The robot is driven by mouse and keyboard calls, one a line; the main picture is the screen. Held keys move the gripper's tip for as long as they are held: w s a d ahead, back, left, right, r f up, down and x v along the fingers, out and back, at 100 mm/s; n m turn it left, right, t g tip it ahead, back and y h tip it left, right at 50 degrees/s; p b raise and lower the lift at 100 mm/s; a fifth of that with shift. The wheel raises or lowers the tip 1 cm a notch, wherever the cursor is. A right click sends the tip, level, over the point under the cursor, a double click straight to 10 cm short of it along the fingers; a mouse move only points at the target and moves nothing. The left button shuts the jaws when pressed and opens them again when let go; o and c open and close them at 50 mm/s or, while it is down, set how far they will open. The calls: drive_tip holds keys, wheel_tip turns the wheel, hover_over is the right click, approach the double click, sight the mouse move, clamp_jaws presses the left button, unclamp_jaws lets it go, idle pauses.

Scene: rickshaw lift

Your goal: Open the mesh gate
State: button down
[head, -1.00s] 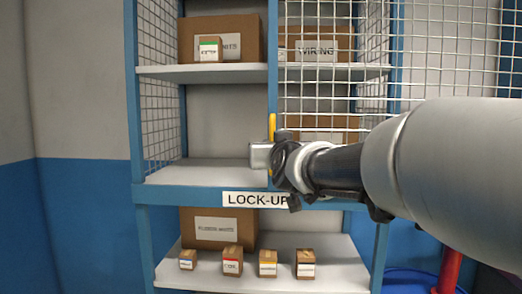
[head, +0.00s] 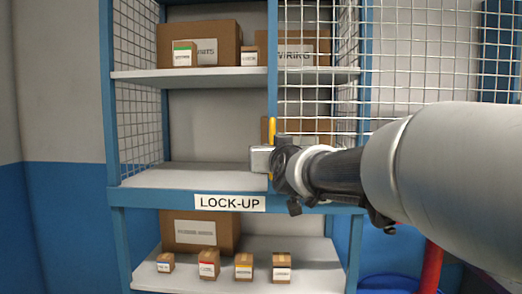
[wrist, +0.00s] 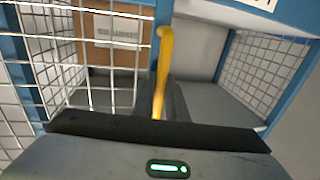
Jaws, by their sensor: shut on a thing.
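The mesh gate (head: 273,60) has a blue upright edge and pale wire. It stands across the right part of the blue shelf unit and reaches past its right post; the left part is uncovered. A yellow handle (head: 272,130) is on the gate's left edge. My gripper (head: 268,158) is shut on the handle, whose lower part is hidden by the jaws. In the wrist view the yellow handle (wrist: 163,62) rises from between the dark fingers (wrist: 165,105), with the mesh on the left and the open bay on the right.
Cardboard boxes (head: 172,45) stand on the upper shelf. A large box (head: 200,243) and several small ones stand on the bottom shelf, under the LOCK-UP sign (head: 230,203). The middle shelf's left part (head: 185,176) is bare. A red post (head: 430,268) stands low right.

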drive_tip(key=shift+d+r, duration=0.1)
drive_tip(key=c, duration=1.8)
unclamp_jaws()
drive_tip(key=shift+o, duration=0.2)
drive_tip(key=s+d, duration=0.2)
drive_tip(key=s, duration=1.5)
drive_tip(key=shift+s, duration=0.1)
